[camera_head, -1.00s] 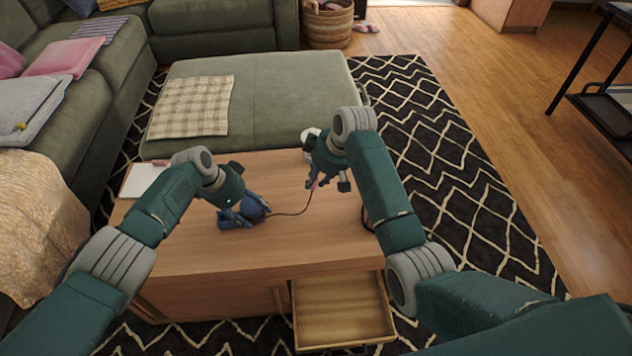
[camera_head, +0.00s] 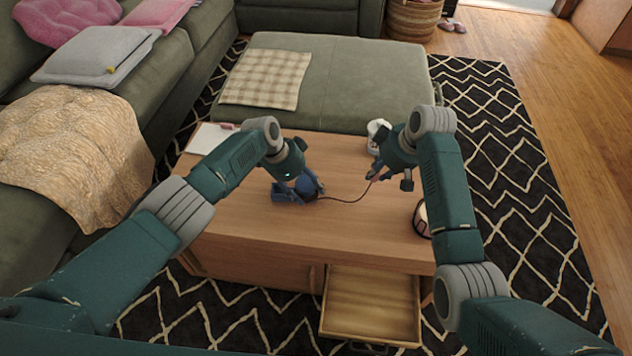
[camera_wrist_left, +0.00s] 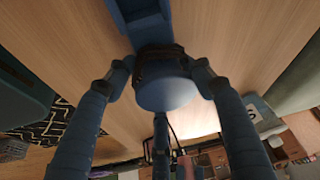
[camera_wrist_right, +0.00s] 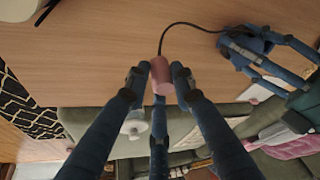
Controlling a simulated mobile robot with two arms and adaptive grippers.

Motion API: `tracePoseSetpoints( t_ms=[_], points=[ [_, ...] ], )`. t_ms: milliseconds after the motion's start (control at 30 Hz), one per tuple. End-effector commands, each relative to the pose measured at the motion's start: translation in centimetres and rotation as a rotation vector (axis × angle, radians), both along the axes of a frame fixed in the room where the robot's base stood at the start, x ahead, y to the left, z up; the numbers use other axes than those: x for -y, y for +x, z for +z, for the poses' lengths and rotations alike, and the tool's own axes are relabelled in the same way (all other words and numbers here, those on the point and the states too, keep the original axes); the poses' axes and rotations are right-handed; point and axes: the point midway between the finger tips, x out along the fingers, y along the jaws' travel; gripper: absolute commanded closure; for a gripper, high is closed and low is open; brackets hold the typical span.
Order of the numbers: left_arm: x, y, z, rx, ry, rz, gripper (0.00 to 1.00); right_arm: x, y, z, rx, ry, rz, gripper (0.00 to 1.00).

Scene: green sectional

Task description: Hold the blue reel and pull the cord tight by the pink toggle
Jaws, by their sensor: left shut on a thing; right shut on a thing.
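The blue reel (camera_head: 307,187) sits on the wooden table (camera_head: 270,235), left of its middle. My left gripper (camera_wrist_left: 165,75) is shut on the reel, a finger on either side of it. The dark cord (camera_head: 348,200) runs from the reel to the right in a slack curve. The pink toggle (camera_wrist_right: 162,75) is at the cord's other end. My right gripper (camera_wrist_right: 160,82) is shut on the toggle, to the right of the reel and close above the tabletop. The fingers and arm partly hide the toggle in the head view.
A white object (camera_head: 378,133) stands behind my right gripper. A dark-rimmed round container (camera_head: 421,217) is at the table's right edge, partly behind my right arm. A white pad (camera_head: 207,139) lies at the back left. An open drawer (camera_head: 370,305) juts out in front.

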Motion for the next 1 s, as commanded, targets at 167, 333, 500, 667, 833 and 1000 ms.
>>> tracePoseSetpoints(
  t_ms=[167,333,500,667,833,1000],
  points=[
    [-0.1,0.0,-0.1,-0.001,0.002,0.000,0.75,0.0,0.0,0.0,0.000,0.000,0.000,0.97],
    [-0.1,-0.1,-0.1,-0.001,0.002,0.000,0.75,0.0,0.0,-0.6,-0.001,0.000,0.000,0.97],
    [-0.1,-0.1,-0.1,-0.001,0.002,0.000,0.75,0.0,0.0,-1.5,-0.002,0.000,0.000,0.97],
    [-0.1,0.0,-0.1,-0.001,0.002,0.000,0.75,0.0,0.0,-2.3,-0.001,-0.001,0.000,0.97],
    [-0.1,0.0,-0.1,-0.001,0.002,0.000,0.75,0.0,0.0,-3.2,-0.001,0.000,-0.001,0.97],
    [-0.1,0.0,-0.1,-0.001,0.002,0.000,0.75,0.0,0.0,-4.0,-0.001,0.000,0.000,0.97]
  ],
)
